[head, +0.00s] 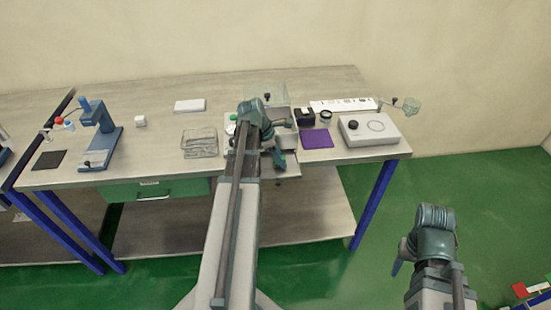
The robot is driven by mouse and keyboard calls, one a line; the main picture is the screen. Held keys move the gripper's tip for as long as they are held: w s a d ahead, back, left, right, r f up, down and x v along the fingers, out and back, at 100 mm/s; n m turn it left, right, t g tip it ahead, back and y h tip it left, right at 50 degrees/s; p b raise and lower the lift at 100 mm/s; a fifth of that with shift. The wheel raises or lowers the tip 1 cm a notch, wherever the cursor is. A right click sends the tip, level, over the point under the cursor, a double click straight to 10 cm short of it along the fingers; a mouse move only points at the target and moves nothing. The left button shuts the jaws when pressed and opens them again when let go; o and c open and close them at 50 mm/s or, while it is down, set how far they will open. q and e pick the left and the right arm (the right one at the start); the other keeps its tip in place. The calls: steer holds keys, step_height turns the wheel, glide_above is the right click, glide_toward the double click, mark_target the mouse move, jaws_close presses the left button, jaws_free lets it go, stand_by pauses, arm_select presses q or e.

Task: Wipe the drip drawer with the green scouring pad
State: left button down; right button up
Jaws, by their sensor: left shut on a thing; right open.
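My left gripper (279,158) is low at the front edge of the bench, right of its own forearm. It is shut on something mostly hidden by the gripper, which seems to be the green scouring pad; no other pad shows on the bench. A pale grey metal tray that looks like the drip drawer (292,170) sticks out at the bench front, just below and beside the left gripper. I cannot tell whether the pad touches it. My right gripper (395,268) is open and empty, low over the floor at the right, away from the bench.
A purple cloth (316,139), a black box (305,116) and a grey device (369,129) stand right of my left arm. A wire basket (200,143) and a blue press (101,133) stand left of it. A green drawer (153,190) hangs under the bench.

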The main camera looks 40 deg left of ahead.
mark_target(293, 163)
arm_select(q)
steer(key=shift+w+d+f, duration=0.1)
steer(key=shift+w+d, duration=1)
steer(key=shift+d, duration=0.05)
steer(key=shift+w+r+p, duration=0.1)
steer(key=shift+r+p, duration=0.2)
steer(key=shift+r, duration=0.1)
step_height(293, 163, up, 5)
steer(key=p, duration=0.5)
steer(key=shift+r, duration=0.1)
step_height(293, 163, up, 3)
steer(key=p, duration=0.3)
